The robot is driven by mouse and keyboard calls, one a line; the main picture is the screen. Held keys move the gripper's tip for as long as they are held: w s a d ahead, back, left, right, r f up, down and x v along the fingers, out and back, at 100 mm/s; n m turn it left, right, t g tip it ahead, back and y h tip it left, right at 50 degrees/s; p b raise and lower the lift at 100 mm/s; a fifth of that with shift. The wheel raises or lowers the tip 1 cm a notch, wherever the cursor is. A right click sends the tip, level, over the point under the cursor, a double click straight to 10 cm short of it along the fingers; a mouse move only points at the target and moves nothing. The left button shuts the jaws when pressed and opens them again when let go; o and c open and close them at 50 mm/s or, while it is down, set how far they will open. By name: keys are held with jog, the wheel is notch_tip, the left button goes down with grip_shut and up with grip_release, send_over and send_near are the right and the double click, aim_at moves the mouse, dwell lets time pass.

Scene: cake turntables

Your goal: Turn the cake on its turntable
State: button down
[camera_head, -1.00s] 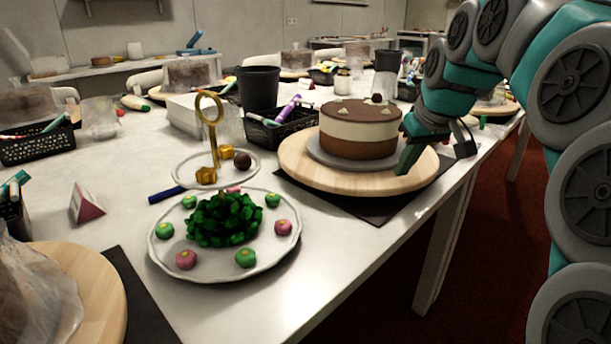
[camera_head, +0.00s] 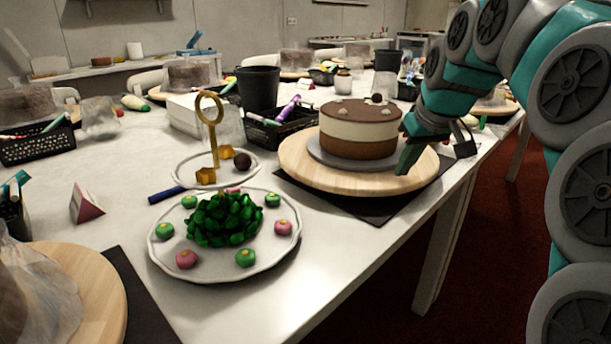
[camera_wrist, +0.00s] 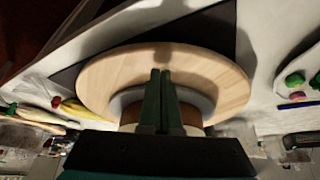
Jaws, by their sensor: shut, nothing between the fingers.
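The cake (camera_head: 359,131) has brown and cream layers and small toppings, and stands upright on a grey disc (camera_head: 322,155). The disc lies on a round wooden turntable (camera_head: 310,175). My gripper (camera_head: 402,170) is at the right front side of the cake, over the turntable's right part. In the wrist view my gripper (camera_wrist: 160,76) is shut and empty, with its green fingers side by side over the wooden turntable top (camera_wrist: 215,80). I cannot tell whether the fingertips touch the wood. The cake is mostly hidden behind the fingers in the wrist view.
A tiered plate (camera_head: 222,272) with green and pink sweets stands to the left of the turntable. A black basket (camera_head: 283,133) and a dark cup (camera_head: 258,88) stand behind it. The table's edge runs close in front of the turntable. Another wooden turntable (camera_head: 95,290) is at lower left.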

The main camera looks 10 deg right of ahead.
aim_at(386, 182)
jog(key=shift+f, duration=0.25)
jog(key=shift+f+b, duration=0.3)
jog(key=shift+a, duration=0.15)
jog(key=shift+s+a+f, duration=0.1)
jog(key=shift+s+a, duration=0.05)
jog(key=shift+a, duration=0.55)
jog(key=shift+a, duration=0.1)
jog(key=shift+a, duration=0.5)
jog(key=shift+r+p, duration=0.6)
jog(key=shift+r, duration=0.85)
